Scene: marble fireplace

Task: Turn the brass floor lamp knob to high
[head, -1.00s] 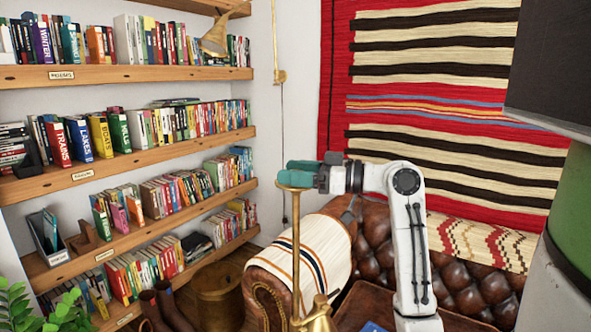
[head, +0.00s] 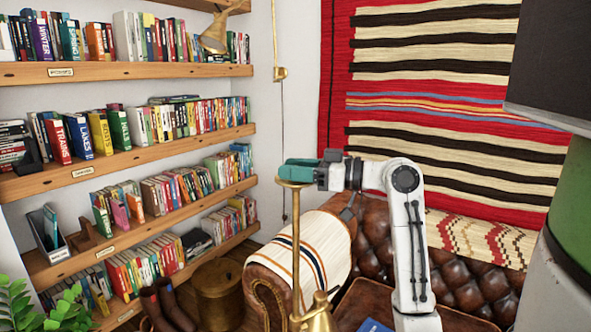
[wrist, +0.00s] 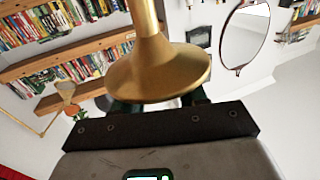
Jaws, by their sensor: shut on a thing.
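The brass floor lamp (head: 297,245) stands upright in the middle of the head view, a thin pole with a flat disc-like top. My gripper (head: 296,172), with teal fingers, reaches in from the right, just above that disc. It is shut on the lamp's knob, which the fingers hide. In the wrist view, a flared brass part of the lamp (wrist: 158,68) covers most of the fingers. Which way the knob points cannot be seen.
Bookshelves (head: 130,160) line the left wall. A leather sofa (head: 378,240) with a striped throw (head: 302,245) is behind the lamp. A green-and-black thing (head: 572,190) fills the right edge.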

